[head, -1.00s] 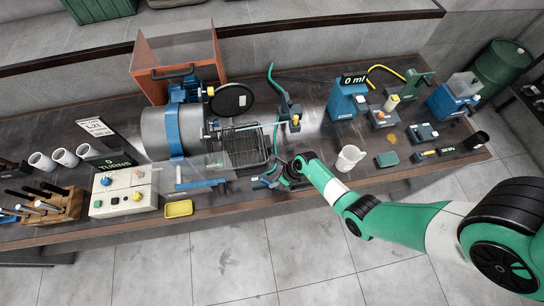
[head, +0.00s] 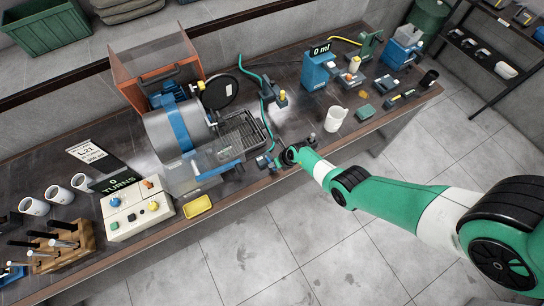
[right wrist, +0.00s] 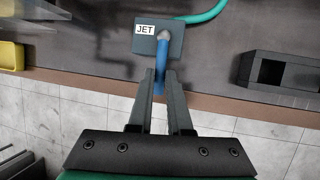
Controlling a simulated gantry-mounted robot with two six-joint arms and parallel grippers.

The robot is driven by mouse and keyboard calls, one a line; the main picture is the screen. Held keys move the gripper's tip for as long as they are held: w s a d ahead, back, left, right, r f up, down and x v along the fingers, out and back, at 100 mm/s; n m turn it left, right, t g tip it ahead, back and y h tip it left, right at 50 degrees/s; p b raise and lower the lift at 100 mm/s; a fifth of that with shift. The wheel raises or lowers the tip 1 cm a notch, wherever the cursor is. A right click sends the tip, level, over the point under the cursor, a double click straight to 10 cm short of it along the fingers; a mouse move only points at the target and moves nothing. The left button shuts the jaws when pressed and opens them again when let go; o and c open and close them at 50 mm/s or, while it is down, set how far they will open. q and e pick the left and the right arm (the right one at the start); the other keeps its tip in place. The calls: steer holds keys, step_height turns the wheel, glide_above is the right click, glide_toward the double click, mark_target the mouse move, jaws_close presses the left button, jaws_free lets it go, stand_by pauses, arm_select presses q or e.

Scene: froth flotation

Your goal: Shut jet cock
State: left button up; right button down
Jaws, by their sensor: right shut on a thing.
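The jet cock is a dark grey block (right wrist: 158,36) with a white JET label, seen at the top of the right wrist view. Its blue lever (right wrist: 160,70) points from the block down toward my right gripper (right wrist: 159,78). The two dark fingers stand on either side of the lever and are shut on it. In the head view the blue part of the jet cock (head: 264,162) shows at the front edge of the bench, and my right gripper (head: 280,159) is right beside it. My left gripper is not in view.
A green hose (right wrist: 206,11) runs from the block. A dark open-topped box (right wrist: 286,78) stands to its right in the right wrist view. The grey drum machine (head: 175,133) is left of the cock, a white beaker (head: 335,119) right. Open floor lies in front.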

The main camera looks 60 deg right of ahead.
steer(key=shift+w+a+m, duration=0.1)
steer(key=shift+m, duration=0.3)
steer(key=c, duration=0.8)
jaws_free()
steer(key=shift+c, duration=0.2)
steer(key=shift+r+p, duration=0.1)
steer(key=shift+p, duration=0.2)
